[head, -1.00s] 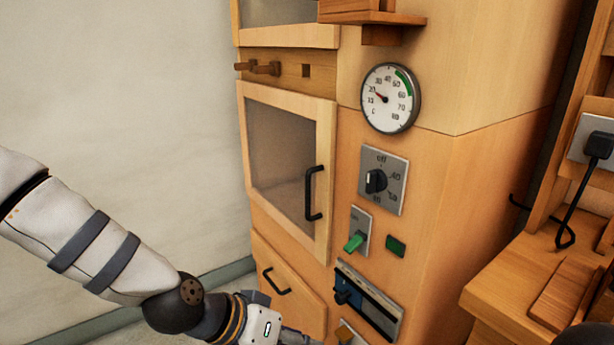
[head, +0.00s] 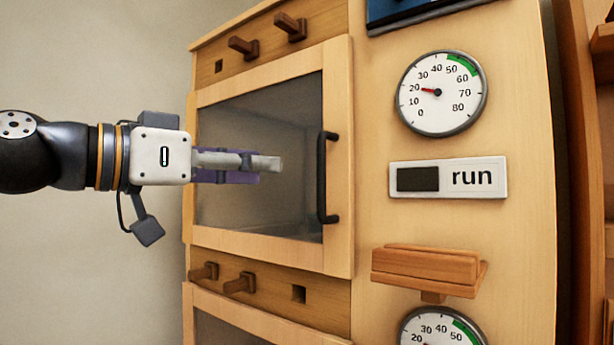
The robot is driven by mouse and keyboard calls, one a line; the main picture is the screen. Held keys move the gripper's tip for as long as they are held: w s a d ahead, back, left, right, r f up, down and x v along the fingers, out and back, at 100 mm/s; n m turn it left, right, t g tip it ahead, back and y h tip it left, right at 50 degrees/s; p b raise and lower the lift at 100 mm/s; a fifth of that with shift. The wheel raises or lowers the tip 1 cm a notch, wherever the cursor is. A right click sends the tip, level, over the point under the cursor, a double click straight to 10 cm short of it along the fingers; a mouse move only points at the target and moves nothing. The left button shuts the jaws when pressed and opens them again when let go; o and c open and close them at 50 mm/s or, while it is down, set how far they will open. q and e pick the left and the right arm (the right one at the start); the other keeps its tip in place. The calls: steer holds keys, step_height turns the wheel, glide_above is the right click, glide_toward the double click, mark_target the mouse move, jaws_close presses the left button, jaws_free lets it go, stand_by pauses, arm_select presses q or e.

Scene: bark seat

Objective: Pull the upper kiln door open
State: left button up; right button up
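The upper kiln door (head: 338,250) is a pale wooden frame around a dark glass pane. It looks shut, flush with the kiln front. Its black upright bar handle (head: 322,178) sits on the right side of the frame. My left gripper (head: 268,165) comes in level from the left, in front of the glass, with its fingers pointing right at the handle. The fingertips are left of the handle and apart from it in the picture. The fingers show nearly edge-on, so their opening cannot be told. My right gripper is not in view.
Wooden pegs (head: 268,36) stick out above the door, and more pegs (head: 222,278) below it. A lower door (head: 240,333) begins underneath.

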mark_target(318, 174)
arm_select(q)
steer(key=x, duration=0.7)
steer(key=f+x, duration=0.1)
steer(key=x, duration=0.3)
steer(key=shift+d, duration=0.25)
steer(key=shift+w+d+r+b, duration=0.15)
steer(key=shift+w+d+b, duration=0.1)
steer(key=shift+d+b, duration=0.05)
jaws_close()
